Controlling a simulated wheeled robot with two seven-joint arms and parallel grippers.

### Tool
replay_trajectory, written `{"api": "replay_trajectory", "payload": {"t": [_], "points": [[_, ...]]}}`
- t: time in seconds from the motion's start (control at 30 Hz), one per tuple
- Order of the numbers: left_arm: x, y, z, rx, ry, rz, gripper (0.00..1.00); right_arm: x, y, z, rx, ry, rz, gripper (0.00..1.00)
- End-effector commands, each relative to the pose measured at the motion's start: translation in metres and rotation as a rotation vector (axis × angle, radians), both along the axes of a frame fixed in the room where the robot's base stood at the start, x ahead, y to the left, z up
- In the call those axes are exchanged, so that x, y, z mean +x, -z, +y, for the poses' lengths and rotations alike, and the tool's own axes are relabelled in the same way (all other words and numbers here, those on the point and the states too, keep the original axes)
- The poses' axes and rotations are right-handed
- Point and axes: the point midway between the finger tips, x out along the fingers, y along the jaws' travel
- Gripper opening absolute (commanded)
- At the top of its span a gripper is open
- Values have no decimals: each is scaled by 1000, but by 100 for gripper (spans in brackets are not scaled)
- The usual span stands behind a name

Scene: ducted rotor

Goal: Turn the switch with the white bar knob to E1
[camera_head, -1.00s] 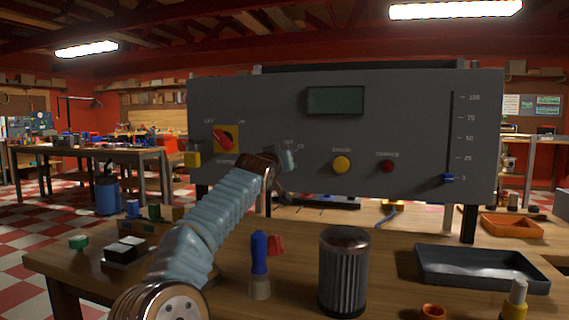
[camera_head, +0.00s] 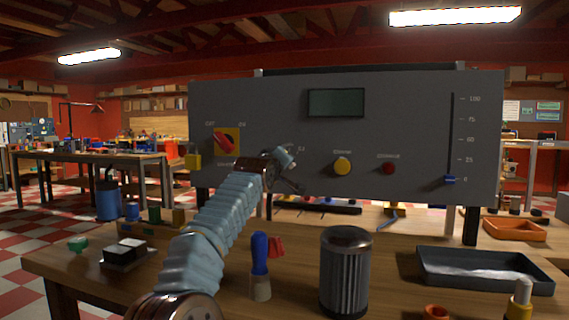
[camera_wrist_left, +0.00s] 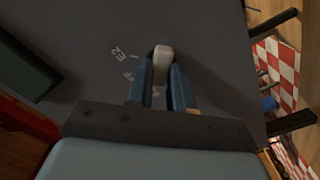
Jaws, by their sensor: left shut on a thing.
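The white bar knob (camera_wrist_left: 162,62) shows in the left wrist view between my left gripper's (camera_wrist_left: 163,80) two blue fingers, which are shut on it. An "E2" label with a short tick lies to the left of the knob in that view, and another label is partly hidden by a finger. In the head view my left gripper (camera_head: 287,157) is at the grey panel (camera_head: 420,120), left of the yellow button, and hides the knob and most of its labels. The knob's exact pointing against E1 cannot be told. My right gripper is not in view.
The panel also carries a red rotary switch (camera_head: 225,142), a yellow button (camera_head: 342,167), a red button (camera_head: 388,168) and a blue slider (camera_head: 449,180). On the bench below stand a ribbed metal cylinder (camera_head: 345,270), a blue-handled tool (camera_head: 260,262) and a dark tray (camera_head: 480,268).

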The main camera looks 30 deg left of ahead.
Motion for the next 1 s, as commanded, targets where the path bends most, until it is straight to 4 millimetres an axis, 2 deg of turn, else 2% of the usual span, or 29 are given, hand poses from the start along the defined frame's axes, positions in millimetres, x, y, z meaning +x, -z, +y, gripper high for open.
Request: {"api": "replay_trajectory", "payload": {"t": [0.33,0.37,0.5,0.83,1.0], "points": [[0,0,0,-7,0,-2,0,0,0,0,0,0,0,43],[0,0,0,-7,0,-2,24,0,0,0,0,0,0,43],[0,0,0,-6,0,-1,46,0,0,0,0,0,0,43],[-3,1,-1,-4,1,-2,47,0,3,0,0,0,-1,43],[-26,6,-6,-2,1,-4,47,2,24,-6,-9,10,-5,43]]}}
